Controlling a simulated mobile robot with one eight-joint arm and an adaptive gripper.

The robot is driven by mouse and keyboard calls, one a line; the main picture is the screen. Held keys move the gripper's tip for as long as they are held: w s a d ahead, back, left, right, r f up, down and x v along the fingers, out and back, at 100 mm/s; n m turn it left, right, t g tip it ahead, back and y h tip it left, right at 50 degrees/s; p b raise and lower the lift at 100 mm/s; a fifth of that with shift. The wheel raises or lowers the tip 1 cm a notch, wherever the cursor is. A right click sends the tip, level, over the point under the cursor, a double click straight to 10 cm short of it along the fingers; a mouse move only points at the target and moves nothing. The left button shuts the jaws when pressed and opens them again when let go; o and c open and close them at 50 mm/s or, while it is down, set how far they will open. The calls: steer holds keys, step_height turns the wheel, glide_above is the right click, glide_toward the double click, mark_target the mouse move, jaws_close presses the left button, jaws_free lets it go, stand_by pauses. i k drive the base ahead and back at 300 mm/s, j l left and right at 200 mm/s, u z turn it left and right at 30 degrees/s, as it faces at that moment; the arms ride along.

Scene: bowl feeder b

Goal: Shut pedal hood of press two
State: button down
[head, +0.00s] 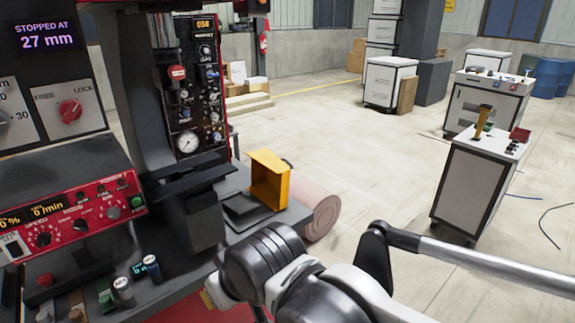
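A yellow hood (271,180) stands upright and open on a dark grey ledge in the middle of the head view. Its open side faces left. A low black pedal-like plate (243,208) lies at its left foot. A dark block with a wide top plate (190,200) stands just left of it. Links of my arm fill the bottom middle and right, in front of and below the hood, with a visible gap to it. My gripper cannot be made out; only a small yellowish piece shows at the arm's left edge. No label naming press two is readable.
A gauge panel (198,85) rises behind. A pink roll (322,215) lies right of the ledge. White cabinets (470,185) stand at right; floor between is clear.

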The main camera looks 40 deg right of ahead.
mark_target(271, 178)
steer(key=l+u, duration=0.1)
steer(key=l, duration=1.15)
steer(key=k+l+u, duration=0.15)
steer(key=l, duration=1.1)
steer(key=k+l+u, duration=0.15)
steer(key=l, duration=0.45)
steer(key=i+l, duration=0.1)
steer(key=l, duration=0.15)
steer(key=i+l+u, duration=0.1)
steer(key=i+l, duration=0.2)
steer(key=i, duration=0.2)
